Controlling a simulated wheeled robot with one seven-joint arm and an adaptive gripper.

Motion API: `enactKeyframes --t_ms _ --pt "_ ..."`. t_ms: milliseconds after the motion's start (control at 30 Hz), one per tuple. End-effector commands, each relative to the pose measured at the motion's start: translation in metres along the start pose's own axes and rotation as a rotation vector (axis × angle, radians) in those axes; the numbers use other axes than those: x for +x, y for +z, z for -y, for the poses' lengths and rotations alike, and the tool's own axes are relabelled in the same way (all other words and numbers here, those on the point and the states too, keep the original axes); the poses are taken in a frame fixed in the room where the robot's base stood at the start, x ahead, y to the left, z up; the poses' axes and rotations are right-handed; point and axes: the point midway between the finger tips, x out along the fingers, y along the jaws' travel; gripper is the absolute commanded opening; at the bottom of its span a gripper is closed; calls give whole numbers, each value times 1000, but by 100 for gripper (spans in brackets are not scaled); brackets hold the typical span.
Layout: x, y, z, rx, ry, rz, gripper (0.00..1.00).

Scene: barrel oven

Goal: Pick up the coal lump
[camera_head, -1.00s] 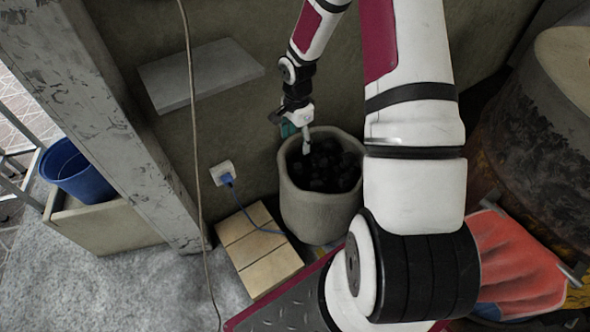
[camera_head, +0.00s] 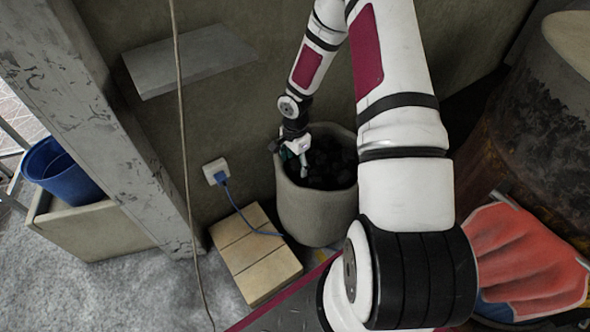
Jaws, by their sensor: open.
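Several black coal lumps (camera_head: 335,165) lie in a round grey pot (camera_head: 314,213) with a thick rim. Single lumps are hard to tell apart in the dark heap. My gripper (camera_head: 296,165) is open and reaches down at the left inner side of the pot, its fingertips low near the coal. I cannot tell whether the fingers touch a lump. My gripper and arm hide part of the pot's rim and the coal behind them.
A stack of tan bricks (camera_head: 254,258) with a blue cable (camera_head: 245,215) lies left of the pot. A rope (camera_head: 183,130) hangs in front of the wall. A shelf (camera_head: 190,66) juts out above. A rusty barrel (camera_head: 530,130) and a red cloth (camera_head: 525,255) are at right.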

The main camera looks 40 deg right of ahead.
Motion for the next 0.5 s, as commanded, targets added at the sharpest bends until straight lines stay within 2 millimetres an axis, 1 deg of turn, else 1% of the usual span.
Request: enactKeyframes --t_ms 33,100,300,333,367,400,467,500 --pt "5 0 0 0 -1 0 65" --pt "6 0 0 0 -1 -1 65" --pt "6 0 0 0 -1 -1 65" --pt "6 0 0 0 -1 -1 61" --pt "6 0 0 0 -1 -1 54" --pt "6 0 0 0 -1 -1 45" --pt "6 0 0 0 -1 -1 31" --pt "6 0 0 0 -1 -1 22"
